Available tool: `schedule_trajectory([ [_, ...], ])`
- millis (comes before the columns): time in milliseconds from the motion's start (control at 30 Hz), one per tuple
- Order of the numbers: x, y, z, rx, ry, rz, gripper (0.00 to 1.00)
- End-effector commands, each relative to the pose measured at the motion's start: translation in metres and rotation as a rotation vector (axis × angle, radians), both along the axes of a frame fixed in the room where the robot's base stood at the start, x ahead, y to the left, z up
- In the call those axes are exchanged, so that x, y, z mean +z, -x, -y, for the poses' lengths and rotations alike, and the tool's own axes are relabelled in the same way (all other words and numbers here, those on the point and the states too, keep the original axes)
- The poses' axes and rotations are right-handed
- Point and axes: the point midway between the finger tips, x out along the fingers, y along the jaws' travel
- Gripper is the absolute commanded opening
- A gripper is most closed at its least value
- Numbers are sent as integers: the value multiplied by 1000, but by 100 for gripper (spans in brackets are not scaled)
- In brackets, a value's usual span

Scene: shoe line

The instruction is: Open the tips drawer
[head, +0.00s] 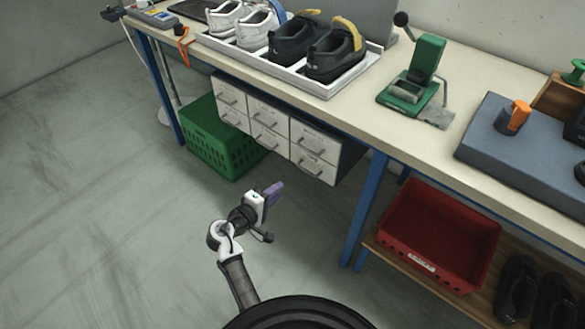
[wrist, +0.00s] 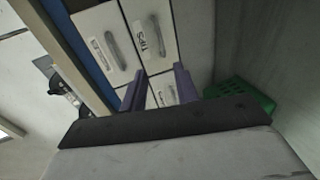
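The tips drawer (wrist: 150,35) has a white front with a "TIPS" label and a grey bar handle in the wrist view. It looks shut. In the head view its label is too small to read; the lower right drawer (head: 313,166) of the under-table cabinet seems to match it. My gripper (head: 272,192) hangs in front of and below the cabinet, apart from it. In the wrist view the two purple fingers of my gripper (wrist: 158,83) are spread with an empty gap, and drawer fronts show beyond it.
A green crate (head: 213,138) stands on the floor left of the cabinet. A blue table leg (head: 363,212) and a red bin (head: 437,233) on a low shelf are to the right. The workbench (head: 400,128) overhangs the drawers. The floor before the cabinet is clear.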

Motion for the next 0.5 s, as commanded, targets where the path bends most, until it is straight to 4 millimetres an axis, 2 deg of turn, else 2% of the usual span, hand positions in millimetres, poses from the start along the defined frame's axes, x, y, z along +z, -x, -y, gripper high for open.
schedule_trajectory([
  [167, -4, -5, 12, -19, 19, -8, 30],
  [500, -17, -58, 49, -19, 16, -8, 30],
])
